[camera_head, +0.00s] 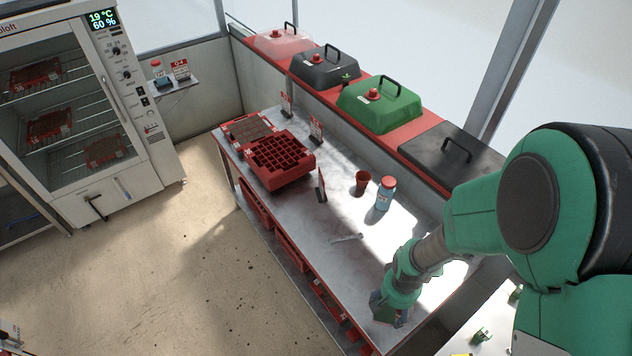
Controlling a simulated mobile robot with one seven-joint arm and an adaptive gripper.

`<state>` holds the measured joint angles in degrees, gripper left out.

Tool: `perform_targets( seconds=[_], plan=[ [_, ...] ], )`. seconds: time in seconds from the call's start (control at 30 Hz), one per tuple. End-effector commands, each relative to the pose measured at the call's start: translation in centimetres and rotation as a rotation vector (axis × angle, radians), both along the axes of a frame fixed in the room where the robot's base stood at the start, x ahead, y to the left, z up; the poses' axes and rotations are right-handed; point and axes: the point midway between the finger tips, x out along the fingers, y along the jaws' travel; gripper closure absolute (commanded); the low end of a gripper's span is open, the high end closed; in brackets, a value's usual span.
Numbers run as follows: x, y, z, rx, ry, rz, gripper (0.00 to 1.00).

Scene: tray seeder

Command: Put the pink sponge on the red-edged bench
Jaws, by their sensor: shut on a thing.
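The red-edged bench (301,232) has a grey metal top and runs from the middle left to the lower right, with red along its front. My gripper (386,314) is low over the near right end of this bench, pointing down. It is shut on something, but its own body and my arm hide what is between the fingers. I cannot make out the pink sponge anywhere in this view. I cannot tell whether the fingertips or the held thing touch the bench top.
On the bench are a red cell tray (290,175), a soil-filled tray (247,128), a red-brown pot (362,182), a blue bottle (384,195) with a red cap and a small sign (321,186). Coloured lids line the back ledge. Bare top lies left of my gripper.

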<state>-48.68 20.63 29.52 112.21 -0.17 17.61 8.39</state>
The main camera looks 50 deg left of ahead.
Motion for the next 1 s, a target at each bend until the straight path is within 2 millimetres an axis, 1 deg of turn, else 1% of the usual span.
perform_targets(
  seconds=[0.03, 0.27, 0.47, 0.73, 1.0],
  plan=[
    [0.6, 0.7, -0.8, 0.001, -0.001, -0.027, 0.41],
    [3.5, 3.9, -3.5, 0.000, 0.000, -0.216, 0.42],
    [6.4, 7.3, -5.9, -0.001, 0.000, -0.417, 0.42],
    [10.2, 12.9, -8.5, 0.001, 0.000, -0.699, 0.42],
    [13.5, 19.0, -10.3, 0.001, 0.000, -0.977, 0.42]
  ],
)
